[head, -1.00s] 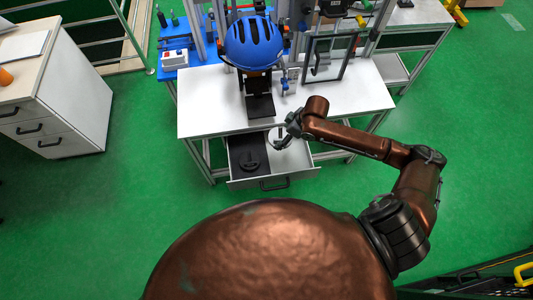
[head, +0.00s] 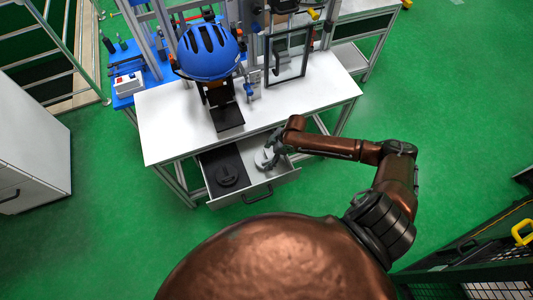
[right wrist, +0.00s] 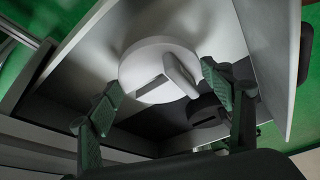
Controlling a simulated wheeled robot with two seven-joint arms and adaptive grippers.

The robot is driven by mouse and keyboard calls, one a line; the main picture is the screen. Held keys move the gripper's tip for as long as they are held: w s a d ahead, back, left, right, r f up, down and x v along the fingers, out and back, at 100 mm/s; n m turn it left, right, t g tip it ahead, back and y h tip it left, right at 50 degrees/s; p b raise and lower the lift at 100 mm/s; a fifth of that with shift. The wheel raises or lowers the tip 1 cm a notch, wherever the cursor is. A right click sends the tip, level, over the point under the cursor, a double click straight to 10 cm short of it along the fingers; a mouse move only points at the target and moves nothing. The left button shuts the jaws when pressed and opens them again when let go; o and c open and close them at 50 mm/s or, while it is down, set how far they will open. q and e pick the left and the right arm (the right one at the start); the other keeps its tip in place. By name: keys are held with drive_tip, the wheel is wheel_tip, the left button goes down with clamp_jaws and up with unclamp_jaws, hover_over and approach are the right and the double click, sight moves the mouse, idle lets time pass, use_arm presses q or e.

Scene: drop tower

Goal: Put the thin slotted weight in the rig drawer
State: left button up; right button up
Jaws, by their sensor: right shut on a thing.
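The thin slotted weight is a pale grey disc with a slot (right wrist: 150,62). It also shows in the head view (head: 263,160), over the right part of the open rig drawer (head: 285,178). My right gripper (head: 269,150) is shut on it, with one green-padded finger at each side of the disc in the right wrist view (right wrist: 160,95). I cannot tell whether the disc touches the drawer floor. My left gripper is not in view.
A dark slotted weight (head: 228,175) lies on a black insert in the drawer's left part. Above is the white bench top (head: 180,125) with a blue helmet (head: 208,52) on the rig. A yellow-handled fence (head: 480,240) stands at the right.

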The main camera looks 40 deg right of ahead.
wheel_tip(320, 180, down, 3)
drive_tip(key=shift+w+f+b, duration=0.1)
drive_tip(key=shift+f+b, duration=0.05)
drive_tip(key=shift+b, duration=0.35)
drive_tip(key=o, duration=2.1)
drive_tip(key=p+v, duration=0.3)
drive_tip(key=v, duration=0.9)
drive_tip(key=shift+a, duration=0.1)
